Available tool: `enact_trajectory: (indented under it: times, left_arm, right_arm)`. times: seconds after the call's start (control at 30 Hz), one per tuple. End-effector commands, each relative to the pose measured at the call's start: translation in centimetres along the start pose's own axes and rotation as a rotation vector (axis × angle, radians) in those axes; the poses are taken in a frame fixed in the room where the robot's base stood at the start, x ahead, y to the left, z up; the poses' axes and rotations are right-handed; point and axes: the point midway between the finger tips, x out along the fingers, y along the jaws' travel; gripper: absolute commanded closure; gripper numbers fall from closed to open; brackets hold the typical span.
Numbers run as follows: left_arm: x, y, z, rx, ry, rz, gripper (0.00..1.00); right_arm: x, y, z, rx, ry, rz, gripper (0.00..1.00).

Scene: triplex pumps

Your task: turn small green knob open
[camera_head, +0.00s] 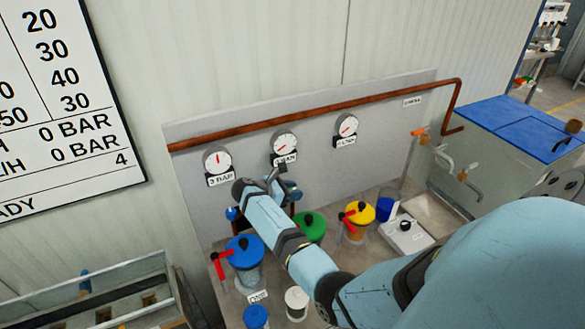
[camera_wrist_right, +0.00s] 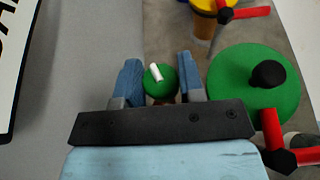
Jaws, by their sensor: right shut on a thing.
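The small green knob (camera_wrist_right: 161,88) shows in the right wrist view, with a white pointer mark on its top slanting up to the left. My right gripper (camera_wrist_right: 160,80) has one blue finger on each side of it and is shut on it. In the head view my right gripper (camera_head: 284,186) is at the panel below the middle gauge (camera_head: 285,142), and it hides the small green knob there. My left gripper is not in view.
A large green lid (camera_wrist_right: 240,85) with a black knob and red handle stands right of the gripper. A yellow-lidded pot (camera_head: 361,212) and a blue-lidded pot (camera_head: 244,255) stand on either side. A copper pipe (camera_head: 330,115) runs above the gauges.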

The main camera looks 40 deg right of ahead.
Motion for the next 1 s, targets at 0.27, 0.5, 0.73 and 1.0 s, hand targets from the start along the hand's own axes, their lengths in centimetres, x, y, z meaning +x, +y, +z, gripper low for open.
enact_trajectory:
  times: [0.27,0.5,0.73,1.0]
  left_arm:
    - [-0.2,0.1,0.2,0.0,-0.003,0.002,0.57]
    - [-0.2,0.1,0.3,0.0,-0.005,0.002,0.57]
    - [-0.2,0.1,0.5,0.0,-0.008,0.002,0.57]
    - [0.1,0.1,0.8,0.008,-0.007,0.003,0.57]
  right_arm:
    - [0.1,0.0,0.0,0.004,0.001,-0.011,0.88]
    - [0.1,0.0,0.0,0.003,0.001,-0.01,0.53]
    - [0.1,0.0,0.0,0.003,0.001,-0.01,0.39]
    - [-1.6,0.1,-0.2,0.005,0.002,-0.008,0.39]
